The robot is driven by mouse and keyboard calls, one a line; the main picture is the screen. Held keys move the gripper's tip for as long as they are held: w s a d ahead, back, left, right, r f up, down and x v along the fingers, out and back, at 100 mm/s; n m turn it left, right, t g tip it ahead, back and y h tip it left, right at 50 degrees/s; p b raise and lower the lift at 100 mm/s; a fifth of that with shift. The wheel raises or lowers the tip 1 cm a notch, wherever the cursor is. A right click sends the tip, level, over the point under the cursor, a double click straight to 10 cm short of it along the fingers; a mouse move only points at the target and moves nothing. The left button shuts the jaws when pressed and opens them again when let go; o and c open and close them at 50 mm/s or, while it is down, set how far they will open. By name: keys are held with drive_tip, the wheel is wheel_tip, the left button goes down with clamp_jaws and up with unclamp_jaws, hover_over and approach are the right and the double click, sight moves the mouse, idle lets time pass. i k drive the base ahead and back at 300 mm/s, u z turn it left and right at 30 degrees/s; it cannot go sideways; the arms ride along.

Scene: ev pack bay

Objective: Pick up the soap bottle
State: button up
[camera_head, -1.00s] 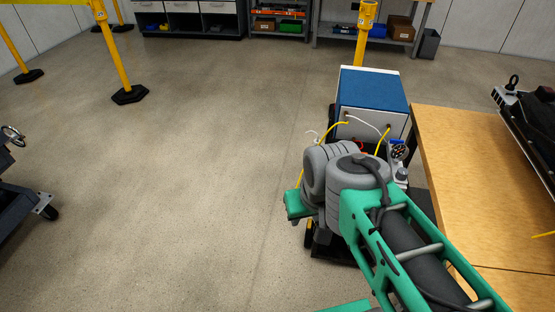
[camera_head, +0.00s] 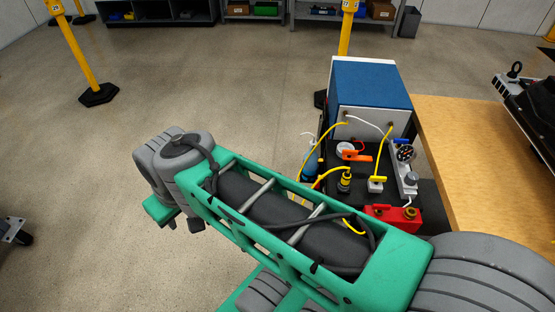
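I cannot pick out a soap bottle for certain in the head view. A small blue rounded thing (camera_head: 312,164) shows at the left side of the cart, partly hidden by cables; I cannot tell if it is a bottle. My green and grey arm crosses the lower middle of the view, with its grey joint at the left over the floor. My gripper itself does not show.
A wooden table (camera_head: 465,160) stands at the right. A yellow post (camera_head: 73,45) stands at the upper left. Open floor (camera_head: 210,85) lies left of the cart.

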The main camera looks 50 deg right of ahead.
sight(310, 168)
drive_tip(key=z, duration=0.05)
drive_tip(key=i, duration=1.05)
drive_tip(key=z, duration=0.6)
drive_tip(key=i, duration=0.5)
drive_tip(key=z, duration=0.3)
